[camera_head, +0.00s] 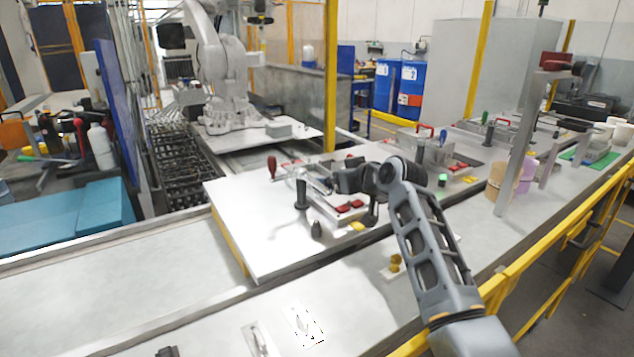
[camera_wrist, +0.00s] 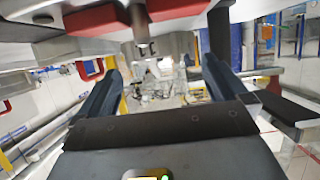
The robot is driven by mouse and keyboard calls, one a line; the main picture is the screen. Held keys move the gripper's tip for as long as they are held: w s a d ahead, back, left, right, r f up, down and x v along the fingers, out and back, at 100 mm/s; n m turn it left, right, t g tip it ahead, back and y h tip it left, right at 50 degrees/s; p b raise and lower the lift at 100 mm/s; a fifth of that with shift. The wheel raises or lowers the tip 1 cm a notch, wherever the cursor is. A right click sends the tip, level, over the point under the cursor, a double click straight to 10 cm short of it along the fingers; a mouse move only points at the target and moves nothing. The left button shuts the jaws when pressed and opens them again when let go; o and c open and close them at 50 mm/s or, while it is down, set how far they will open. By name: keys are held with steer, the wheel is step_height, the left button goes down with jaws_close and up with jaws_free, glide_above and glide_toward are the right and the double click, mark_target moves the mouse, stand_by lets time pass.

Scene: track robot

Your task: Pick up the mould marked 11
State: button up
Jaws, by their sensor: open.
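A metal mould-like fixture (camera_head: 335,212) with red pads and a red-handled clamp lies on the white plate in the head view. I cannot read an 11 on it or on any other piece. My gripper (camera_head: 365,180) is at the right of this fixture in the head view, and overlaps part of it. In the wrist view my gripper (camera_wrist: 160,72) is open, with its two dark fingers apart and nothing clearly held between them. Red pads (camera_wrist: 93,16) and metal parts hang close above the fingers there. Whether the fingers touch anything cannot be told.
The white plate (camera_head: 240,205) has bare room on its left. A similar fixture (camera_head: 440,160) with a red handle stands behind my arm at the right. A yellow rail (camera_head: 560,262) runs along the right. A white robot arm (camera_head: 220,75) stands at the back.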

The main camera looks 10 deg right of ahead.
steer(key=x, duration=0.1)
steer(key=b+x, duration=0.1)
steer(key=x, duration=0.1)
steer(key=shift+s+f+b, duration=0.1)
steer(key=shift+f+b, duration=0.1)
steer(key=shift+b, duration=0.1)
steer(key=shift+w+a+f+b, duration=0.15)
steer(key=shift+w+b, duration=0.4)
steer(key=shift+w, duration=0.15)
steer(key=c, duration=1.1)
steer(key=shift+c, duration=0.2)
steer(key=shift+r, duration=0.25)
